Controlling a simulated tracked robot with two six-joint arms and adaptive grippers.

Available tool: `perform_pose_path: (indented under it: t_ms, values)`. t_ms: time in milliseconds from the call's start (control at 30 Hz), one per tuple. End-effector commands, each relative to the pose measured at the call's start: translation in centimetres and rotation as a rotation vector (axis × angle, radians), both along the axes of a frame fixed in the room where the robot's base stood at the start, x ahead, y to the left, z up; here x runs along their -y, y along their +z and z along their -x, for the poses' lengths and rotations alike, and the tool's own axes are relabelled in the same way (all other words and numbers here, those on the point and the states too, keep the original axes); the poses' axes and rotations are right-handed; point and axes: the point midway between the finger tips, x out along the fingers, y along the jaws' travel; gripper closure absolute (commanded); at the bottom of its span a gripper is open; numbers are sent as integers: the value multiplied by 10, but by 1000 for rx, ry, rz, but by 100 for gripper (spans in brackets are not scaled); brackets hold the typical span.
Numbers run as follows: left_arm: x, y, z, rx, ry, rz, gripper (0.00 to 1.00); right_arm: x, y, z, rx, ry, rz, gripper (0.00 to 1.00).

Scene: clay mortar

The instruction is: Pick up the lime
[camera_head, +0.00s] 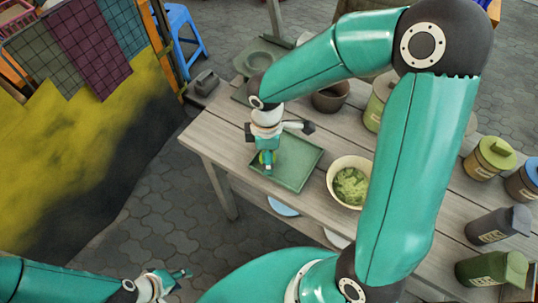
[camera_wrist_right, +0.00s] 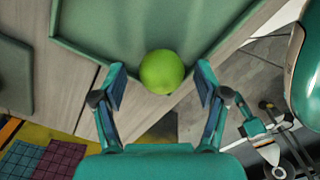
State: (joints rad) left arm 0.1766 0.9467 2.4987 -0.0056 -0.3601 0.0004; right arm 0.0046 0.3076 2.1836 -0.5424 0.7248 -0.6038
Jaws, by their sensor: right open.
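The lime (camera_wrist_right: 162,72) is a round bright green fruit at the edge of a green tray (camera_wrist_right: 95,48). In the right wrist view it is between and just beyond the fingertips of my right gripper (camera_wrist_right: 161,82), which is open with a gap on both sides of the fruit. In the head view my right gripper (camera_head: 265,160) points down over the left part of the tray (camera_head: 300,158), and the lime is mostly hidden by it. My left gripper (camera_head: 182,280) is low at the left, away from the table, with its fingers apart and empty; it also shows in the right wrist view (camera_wrist_right: 250,98).
A cream bowl of green pieces (camera_head: 350,186) stands right of the tray. Several lidded jars (camera_head: 489,157) line the right side. My right arm hides part of the table.

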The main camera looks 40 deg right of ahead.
Motion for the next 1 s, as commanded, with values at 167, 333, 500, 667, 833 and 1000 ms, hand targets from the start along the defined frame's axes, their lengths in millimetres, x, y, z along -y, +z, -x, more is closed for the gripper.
perform_pose_path:
  t_ms: [167,333,500,667,833,1000]
  values:
    - [0,0,0,0,0,0,60,0,0,0,0,0,0,30]
    - [0,0,0,0,0,0,60,0,1,0,1,0,1,58]
    - [0,0,0,0,0,0,60,0,1,0,1,0,1,86]
    - [0,0,0,0,0,0,60,0,1,0,1,-1,1,90]
    - [0,1,0,0,0,0,60,0,3,0,2,-1,1,90]
    - [0,2,0,0,0,0,60,0,13,-1,4,-2,0,90]
